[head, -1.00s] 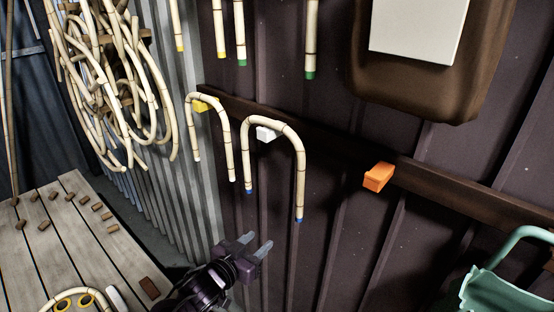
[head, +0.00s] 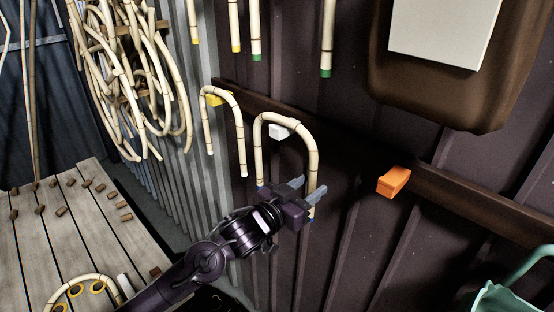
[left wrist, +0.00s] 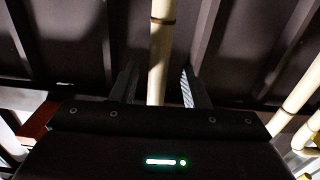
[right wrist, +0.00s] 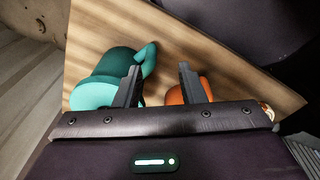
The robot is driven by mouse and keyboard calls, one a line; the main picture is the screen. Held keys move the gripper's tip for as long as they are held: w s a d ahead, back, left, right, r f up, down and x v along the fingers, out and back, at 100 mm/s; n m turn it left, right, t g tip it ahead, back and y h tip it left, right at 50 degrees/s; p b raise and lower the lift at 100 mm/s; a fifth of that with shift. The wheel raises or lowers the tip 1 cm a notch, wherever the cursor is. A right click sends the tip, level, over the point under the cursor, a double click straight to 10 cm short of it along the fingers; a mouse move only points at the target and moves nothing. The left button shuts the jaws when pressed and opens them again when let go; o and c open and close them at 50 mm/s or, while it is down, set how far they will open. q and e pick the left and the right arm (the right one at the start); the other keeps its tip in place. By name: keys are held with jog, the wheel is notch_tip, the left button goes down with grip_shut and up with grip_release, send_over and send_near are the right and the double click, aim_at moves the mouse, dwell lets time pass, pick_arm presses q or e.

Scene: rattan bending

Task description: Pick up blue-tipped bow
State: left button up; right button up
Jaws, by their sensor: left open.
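The blue-tipped bow (head: 258,140) is a pale, bamboo-like arch hanging upside-down-U fashion on a white peg (head: 279,131) on the dark wall. Its blue ends point down; the right one is partly hidden by my gripper. My left gripper (head: 312,188) is open at the lower part of the bow's right leg. In the left wrist view a pale jointed rod, the bow's leg (left wrist: 161,40), runs between the two spread fingers, with gaps on both sides. My right gripper (right wrist: 158,80) is open and empty in the right wrist view.
A similar bow (head: 238,110) hangs on a yellow peg (head: 216,98) to the left. An orange peg (head: 394,181) to the right is bare. Rods with yellow and green tips (head: 327,40) hang above. The right wrist view shows a teal watering can (right wrist: 110,78) and an orange object (right wrist: 203,88).

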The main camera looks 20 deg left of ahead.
pick_arm(q)
jog(key=shift+x, duration=0.8)
jog(key=shift+s, duration=0.15)
jog(key=shift+c, duration=1.4)
grip_shut()
jog(key=shift+r, duration=0.1)
